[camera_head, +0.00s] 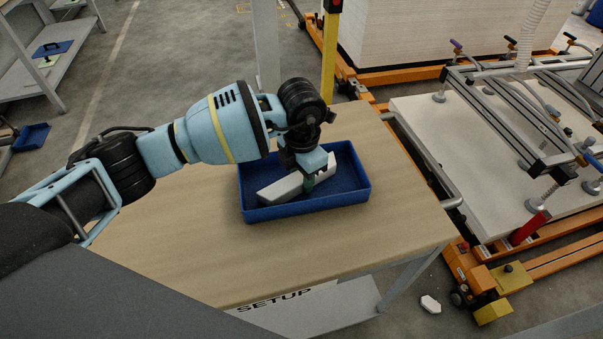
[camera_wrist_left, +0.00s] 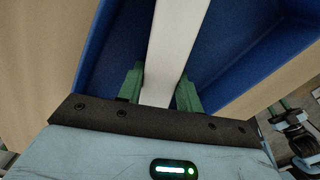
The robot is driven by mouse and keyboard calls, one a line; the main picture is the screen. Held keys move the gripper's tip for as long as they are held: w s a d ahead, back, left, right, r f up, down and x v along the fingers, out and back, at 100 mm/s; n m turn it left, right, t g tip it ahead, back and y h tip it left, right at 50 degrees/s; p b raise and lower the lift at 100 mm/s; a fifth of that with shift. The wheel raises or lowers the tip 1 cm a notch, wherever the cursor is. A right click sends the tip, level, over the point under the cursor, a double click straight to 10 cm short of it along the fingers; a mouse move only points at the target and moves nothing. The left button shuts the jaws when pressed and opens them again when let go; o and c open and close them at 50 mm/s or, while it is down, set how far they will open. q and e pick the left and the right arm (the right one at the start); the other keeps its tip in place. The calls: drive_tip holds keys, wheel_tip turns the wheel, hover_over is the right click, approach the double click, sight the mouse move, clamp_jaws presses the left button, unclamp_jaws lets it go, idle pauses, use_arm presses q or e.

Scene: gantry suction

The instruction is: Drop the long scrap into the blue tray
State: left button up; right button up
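The long scrap (camera_head: 282,188) is a pale, narrow bar. In the head view it lies diagonally within the walls of the blue tray (camera_head: 310,205) on the wooden table; whether it touches the tray's floor is hard to tell. My left gripper (camera_head: 309,184) points down into the tray at the scrap's middle. In the left wrist view the green fingers of the left gripper (camera_wrist_left: 160,92) stand on both sides of the scrap (camera_wrist_left: 174,45), close against it, with the blue tray (camera_wrist_left: 235,60) beneath.
The wooden table (camera_head: 200,240) is clear around the tray. A yellow post (camera_head: 329,60) stands behind it. To the right is a large pale panel (camera_head: 450,150) under a suction frame on an orange base. A small white piece (camera_head: 430,304) lies on the floor.

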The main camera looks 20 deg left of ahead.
sight(301, 176)
use_arm(q)
drive_tip(key=o, duration=0.4)
drive_tip(key=shift+o, duration=0.2)
wheel_tip(301, 176, up, 12)
drive_tip(key=shift+r, duration=0.2)
idle(0.3)
